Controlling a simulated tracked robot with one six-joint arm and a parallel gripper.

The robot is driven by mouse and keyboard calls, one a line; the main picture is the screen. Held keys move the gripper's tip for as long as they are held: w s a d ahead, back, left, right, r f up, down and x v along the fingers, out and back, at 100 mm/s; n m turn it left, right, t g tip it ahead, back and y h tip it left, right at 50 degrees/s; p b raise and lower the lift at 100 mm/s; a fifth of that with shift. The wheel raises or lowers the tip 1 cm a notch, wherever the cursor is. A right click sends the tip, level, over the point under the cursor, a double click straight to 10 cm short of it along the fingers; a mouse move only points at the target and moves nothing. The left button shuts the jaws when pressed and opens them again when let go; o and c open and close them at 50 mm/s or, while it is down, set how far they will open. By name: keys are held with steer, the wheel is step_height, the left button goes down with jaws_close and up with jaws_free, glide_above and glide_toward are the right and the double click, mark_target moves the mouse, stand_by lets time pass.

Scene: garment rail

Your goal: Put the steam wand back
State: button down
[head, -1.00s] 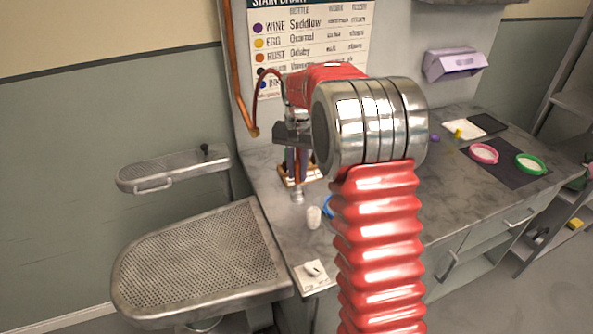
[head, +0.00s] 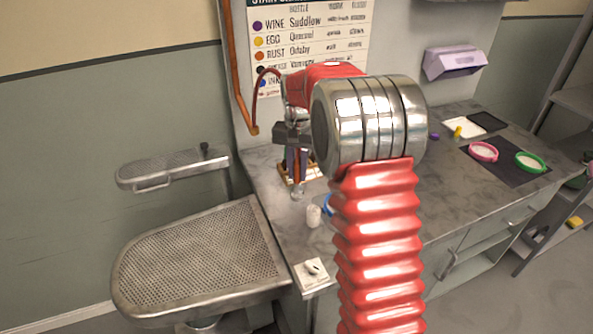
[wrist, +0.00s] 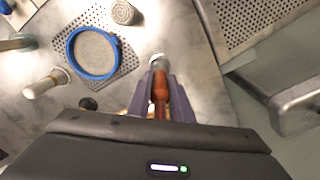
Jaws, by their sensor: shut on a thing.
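The steam wand has a brown-orange handle (wrist: 160,88) and a silver head (wrist: 157,62) in the wrist view. My gripper (wrist: 160,96) is shut on the handle, with a purple finger on each side. In the head view my gripper (head: 296,160) points down over the left part of the grey worktop, partly hidden by my own arm. The wand's silver end (head: 297,192) shows below it, close to the worktop; I cannot tell whether it touches. A thin dark red hose (head: 258,88) arcs beside a copper pipe (head: 233,70) on the wall. I cannot make out the wand's holder.
A white cup (head: 314,216) stands near the wand. A blue ring (wrist: 72,64) lies on a perforated plate beside it. A dial plate (head: 311,273) sits at the worktop's front corner. A perforated pressing board (head: 195,262) and a smaller board (head: 172,168) lie left.

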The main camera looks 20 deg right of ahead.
mark_target(298, 159)
steer(key=shift+f, duration=0.85)
stand_by(1.1)
steer(key=c, duration=1.2)
jaws_free()
steer(key=shift+r, duration=0.1)
steer(key=shift+r, duration=3.65)
